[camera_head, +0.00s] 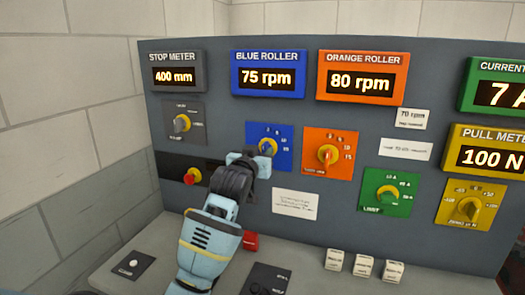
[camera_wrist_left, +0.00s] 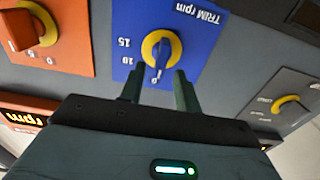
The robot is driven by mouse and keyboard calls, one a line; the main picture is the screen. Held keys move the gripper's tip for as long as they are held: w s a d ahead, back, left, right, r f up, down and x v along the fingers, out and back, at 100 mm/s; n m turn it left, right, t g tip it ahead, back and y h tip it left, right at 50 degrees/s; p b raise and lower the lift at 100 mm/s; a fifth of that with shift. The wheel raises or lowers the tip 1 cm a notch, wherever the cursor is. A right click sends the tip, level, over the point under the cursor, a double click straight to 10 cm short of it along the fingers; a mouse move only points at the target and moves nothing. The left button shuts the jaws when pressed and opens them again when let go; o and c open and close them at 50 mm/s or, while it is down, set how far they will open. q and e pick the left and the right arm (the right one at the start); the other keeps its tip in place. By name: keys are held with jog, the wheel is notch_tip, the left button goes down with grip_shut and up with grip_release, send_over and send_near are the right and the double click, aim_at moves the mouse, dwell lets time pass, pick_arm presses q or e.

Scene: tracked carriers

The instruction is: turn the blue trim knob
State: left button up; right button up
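The blue trim knob (camera_head: 268,146) is a blue pointer on a yellow ring, on a blue plate (camera_head: 284,133) below the BLUE ROLLER display. In the left wrist view, which is upside down, the knob (camera_wrist_left: 160,51) is at upper centre. My left gripper (camera_head: 264,151) reaches up to the plate and hides its lower left part. In the left wrist view its two dark fingers (camera_wrist_left: 160,84) are apart, one on each side of the knob's pointer tip. I cannot tell if either finger touches it. The BLUE ROLLER display (camera_head: 268,75) reads 75 rpm. My right gripper is not in view.
An orange knob (camera_head: 328,154) stands close right of the blue plate, and a grey-plate knob (camera_head: 182,123) to the left. A red button (camera_head: 191,177) is left of my gripper. A green-plate knob (camera_head: 388,193) is farther right. Three white blocks (camera_head: 363,265) sit on the desk.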

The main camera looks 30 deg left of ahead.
pick_arm(q)
jog(key=shift+x, duration=0.9)
jog(key=shift+c, duration=0.2)
grip_shut()
